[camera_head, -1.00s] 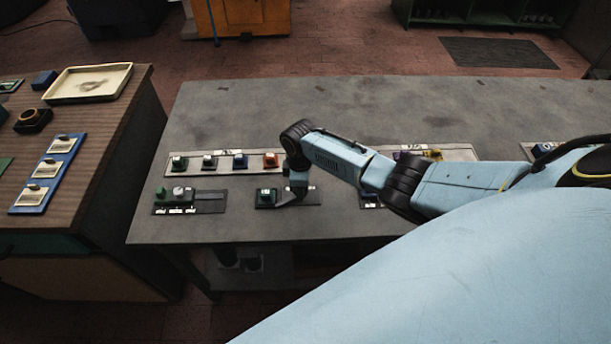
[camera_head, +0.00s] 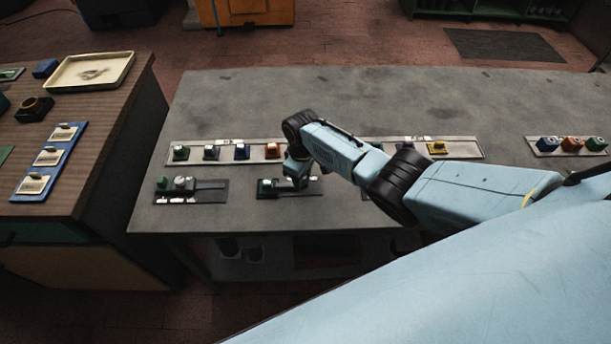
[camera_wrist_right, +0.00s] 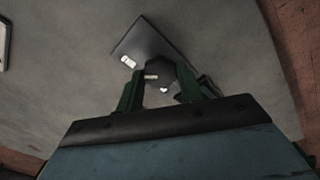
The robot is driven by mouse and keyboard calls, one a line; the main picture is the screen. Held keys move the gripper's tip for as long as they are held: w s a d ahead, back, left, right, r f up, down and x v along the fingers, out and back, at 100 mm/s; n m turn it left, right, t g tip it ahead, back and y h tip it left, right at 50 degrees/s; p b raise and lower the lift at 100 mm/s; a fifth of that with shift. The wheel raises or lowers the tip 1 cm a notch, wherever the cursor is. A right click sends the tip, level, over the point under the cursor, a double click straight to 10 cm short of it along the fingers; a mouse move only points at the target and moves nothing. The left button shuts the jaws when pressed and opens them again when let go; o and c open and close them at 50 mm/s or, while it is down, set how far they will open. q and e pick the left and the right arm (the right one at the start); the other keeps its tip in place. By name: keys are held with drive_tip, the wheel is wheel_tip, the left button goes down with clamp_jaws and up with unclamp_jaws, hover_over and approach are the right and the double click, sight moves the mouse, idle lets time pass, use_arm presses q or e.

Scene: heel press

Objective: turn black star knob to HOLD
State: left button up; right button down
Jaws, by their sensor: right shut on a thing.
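The black star knob (camera_wrist_right: 174,76) shows dark between the two green fingers of my right gripper (camera_wrist_right: 168,88) in the right wrist view. The fingers are shut on it. The knob's dark plate (camera_wrist_right: 146,44) lies on the grey bench, with small white labels around the knob; I cannot read them or tell which one the knob points at. In the head view, my right gripper (camera_head: 297,180) reaches down over the right part of a dark plate (camera_head: 317,188) and hides the knob. My left gripper is not in view.
A dark panel (camera_head: 213,185) lies further left. Behind is a long pale strip (camera_head: 463,148) with several coloured controls. The back of the grey bench (camera_head: 260,100) is clear.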

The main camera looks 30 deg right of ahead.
sight(303, 180)
drive_tip(key=c, duration=0.9)
unclamp_jaws()
wheel_tip(303, 180, up, 13)
drive_tip(key=p, duration=0.3)
drive_tip(key=shift+r, duration=0.2)
drive_tip(key=shift+s, duration=0.1)
